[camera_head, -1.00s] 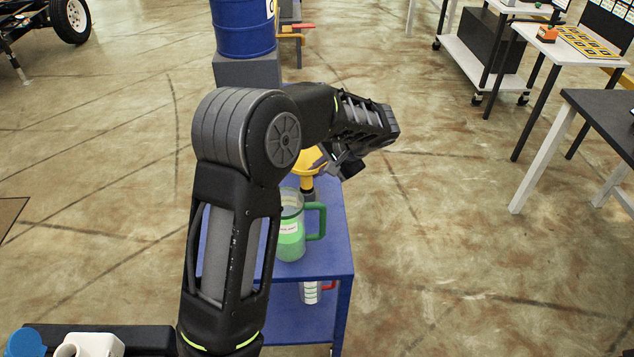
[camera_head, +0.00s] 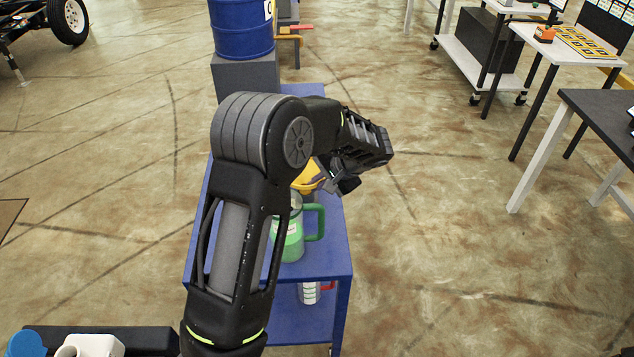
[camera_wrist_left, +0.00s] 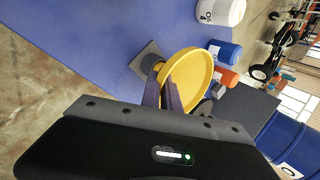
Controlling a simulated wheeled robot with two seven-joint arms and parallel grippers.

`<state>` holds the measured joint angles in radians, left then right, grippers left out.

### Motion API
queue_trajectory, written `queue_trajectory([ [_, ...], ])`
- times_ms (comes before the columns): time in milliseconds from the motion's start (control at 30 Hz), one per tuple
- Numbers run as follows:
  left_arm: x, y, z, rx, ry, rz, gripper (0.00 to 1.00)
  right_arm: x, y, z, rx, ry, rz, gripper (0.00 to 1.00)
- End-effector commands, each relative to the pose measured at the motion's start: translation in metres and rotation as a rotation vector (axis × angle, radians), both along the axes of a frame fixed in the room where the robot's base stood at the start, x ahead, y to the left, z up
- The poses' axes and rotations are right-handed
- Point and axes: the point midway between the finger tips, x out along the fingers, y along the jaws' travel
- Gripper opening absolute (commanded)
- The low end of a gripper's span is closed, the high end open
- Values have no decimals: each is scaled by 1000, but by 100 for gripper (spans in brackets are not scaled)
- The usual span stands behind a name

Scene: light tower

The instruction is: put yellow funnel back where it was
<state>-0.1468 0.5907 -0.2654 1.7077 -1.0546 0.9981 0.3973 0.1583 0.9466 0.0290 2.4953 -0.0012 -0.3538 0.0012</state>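The yellow funnel (camera_head: 307,178) is just behind the green jug (camera_head: 291,245) in the head view, partly hidden by my left arm and gripper. In the left wrist view the funnel (camera_wrist_left: 197,72) shows its wide round bowl, with its narrow end toward a grey square piece (camera_wrist_left: 147,60) on the blue surface. Whether the narrow end touches that piece cannot be told. My left gripper (camera_head: 335,182) is at the bowl's rim. In the left wrist view its fingers (camera_wrist_left: 167,93) are close together on the rim. My right gripper is not in view.
The blue cart (camera_head: 325,262) carries the jug; a white measuring cup (camera_head: 309,293) stands on its lower shelf. A blue barrel (camera_head: 241,28) stands behind on a grey block. White (camera_wrist_left: 222,10), blue (camera_wrist_left: 226,50) and orange (camera_wrist_left: 226,76) containers show near the funnel. Floor right of the cart is clear.

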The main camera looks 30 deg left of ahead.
Motion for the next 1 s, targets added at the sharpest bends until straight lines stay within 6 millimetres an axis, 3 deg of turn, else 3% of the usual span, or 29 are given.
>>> queue_trajectory([
  [67,0,0,-4,0,0,0,0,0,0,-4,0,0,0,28],
  [100,0,0,-3,0,0,0,7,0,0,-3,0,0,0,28],
  [367,0,0,-2,0,0,0,27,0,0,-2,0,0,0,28],
  [767,0,-3,4,0,-2,-1,27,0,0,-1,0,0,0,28],
  [1000,-2,-26,34,-1,-4,-3,27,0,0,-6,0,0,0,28],
])
